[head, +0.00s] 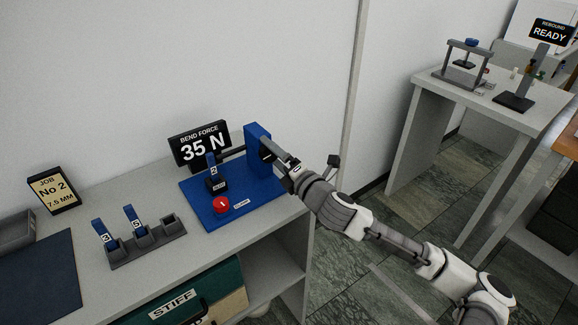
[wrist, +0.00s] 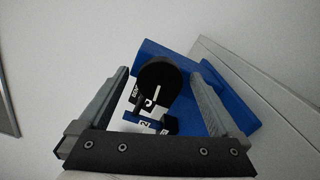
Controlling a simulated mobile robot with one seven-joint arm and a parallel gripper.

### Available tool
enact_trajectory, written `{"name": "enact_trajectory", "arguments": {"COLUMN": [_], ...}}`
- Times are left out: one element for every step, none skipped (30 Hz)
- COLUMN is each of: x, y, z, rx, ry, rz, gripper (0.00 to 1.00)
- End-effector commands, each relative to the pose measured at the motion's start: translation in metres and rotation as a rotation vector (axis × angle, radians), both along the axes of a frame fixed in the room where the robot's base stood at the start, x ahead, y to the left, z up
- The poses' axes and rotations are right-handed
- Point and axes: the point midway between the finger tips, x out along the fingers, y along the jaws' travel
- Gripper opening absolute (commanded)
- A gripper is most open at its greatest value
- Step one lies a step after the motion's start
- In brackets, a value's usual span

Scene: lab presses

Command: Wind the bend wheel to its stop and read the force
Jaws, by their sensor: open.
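The blue bend fixture (head: 265,190) stands on the bench, its post (head: 256,140) at the right. A black round wheel (wrist: 158,82) with a white mark lies between my open fingers in the wrist view; contact cannot be told. In the head view my gripper (head: 280,163) is at the post and hides most of the wheel. A blue strip marked 2 (head: 212,163) stands upright in a black holder on the fixture; it also shows in the wrist view (wrist: 147,125). The display (head: 200,148) reads BEND FORCE 35 N.
A red button (head: 221,204) sits beside a CLAMP label. A grey rack (head: 147,242) holds two blue strips and has an empty slot. A job card (head: 53,191) reads No 2, 7.5 MM. A STIFF box (head: 228,284) is on the shelf. Another table (head: 455,95) stands at right.

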Motion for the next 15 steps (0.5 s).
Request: {"name": "enact_trajectory", "arguments": {"x": [-0.003,-0.005,-0.009,-0.012,-0.016,-0.022,-0.026,-0.030,-0.035,-0.040,-0.044,-0.050,-0.054,-0.057,-0.063], "y": [-0.003,-0.005,-0.008,-0.010,-0.012,-0.016,-0.019,-0.022,-0.026,-0.029,-0.031,-0.035,-0.038,-0.041,-0.044], "z": [0.000,0.000,0.000,0.000,0.000,0.000,0.000,0.000,0.000,0.000,0.000,0.000,0.000,0.000,0.000], "rx": [0.000,0.000,0.000,0.000,0.000,0.000,0.000,0.000,0.000,0.000,0.001,0.001,0.000,0.000,0.000], "ry": [0.000,-0.001,-0.001,-0.001,-0.001,0.000,0.000,0.000,0.000,0.000,0.000,0.000,0.000,0.000,0.000], "rz": [-0.001,-0.002,-0.002,-0.002,-0.002,-0.003,-0.003,-0.004,-0.004,-0.003,-0.003,-0.003,-0.003,-0.003,-0.002], "gripper": [0.99,0.99,0.99,0.99,0.99,0.99,0.99,0.99,0.99,0.99,0.99,0.99,0.99,0.99,0.99]}}
